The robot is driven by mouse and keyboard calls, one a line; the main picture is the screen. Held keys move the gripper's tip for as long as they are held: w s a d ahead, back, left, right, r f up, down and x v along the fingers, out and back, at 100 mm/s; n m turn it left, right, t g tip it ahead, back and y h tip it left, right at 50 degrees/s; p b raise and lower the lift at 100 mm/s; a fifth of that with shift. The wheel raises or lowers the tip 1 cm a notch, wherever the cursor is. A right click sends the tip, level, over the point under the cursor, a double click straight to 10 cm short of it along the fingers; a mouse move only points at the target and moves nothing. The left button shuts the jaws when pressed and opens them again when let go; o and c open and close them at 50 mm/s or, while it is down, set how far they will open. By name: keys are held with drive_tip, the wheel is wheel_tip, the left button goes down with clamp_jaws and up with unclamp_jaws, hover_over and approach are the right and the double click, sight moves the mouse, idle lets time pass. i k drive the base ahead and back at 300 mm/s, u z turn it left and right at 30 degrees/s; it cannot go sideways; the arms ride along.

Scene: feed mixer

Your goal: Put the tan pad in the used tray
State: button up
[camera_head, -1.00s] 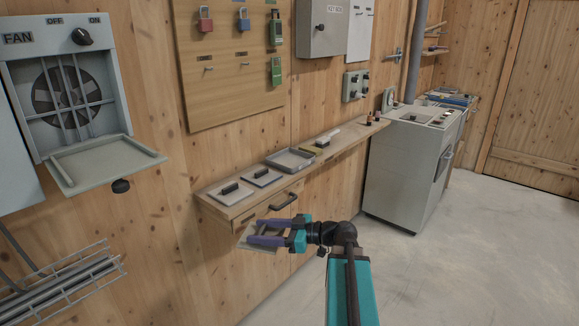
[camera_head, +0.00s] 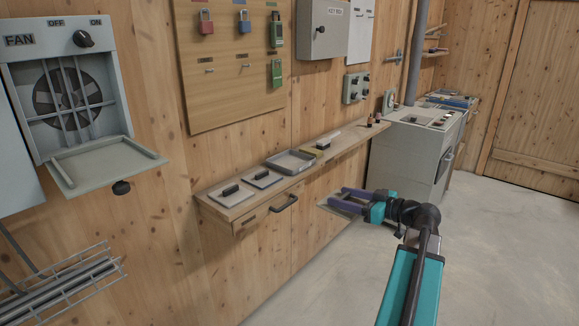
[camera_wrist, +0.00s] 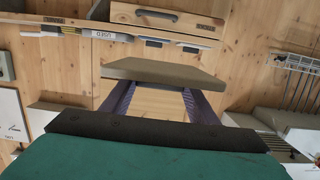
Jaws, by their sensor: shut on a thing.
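The tan pad (camera_head: 334,210) is a thin flat plate between the purple fingers of my gripper (camera_head: 346,201). My gripper is shut on it, in the air in front of the wall, to the right of the drawer and below the shelf. In the wrist view, the tan pad (camera_wrist: 165,72) spans the fingertips, seen nearly edge-on. A shallow grey tray (camera_head: 290,162) sits on the shelf, up and left of my gripper; its label is not readable in the head view. The wrist view shows an upside-down USED label (camera_wrist: 90,33) on the shelf edge.
The wooden shelf (camera_head: 340,145) also holds two flat plates with black handles (camera_head: 230,190) and a yellowish item (camera_head: 314,151). A drawer with a black handle (camera_head: 284,204) is below. A grey cabinet (camera_head: 405,165) stands right. A fan box (camera_head: 70,90) hangs left. The floor is clear.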

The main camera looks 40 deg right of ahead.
sight(291, 164)
drive_tip(key=z, duration=0.05)
drive_tip(key=i, duration=1)
drive_tip(key=u, duration=0.05)
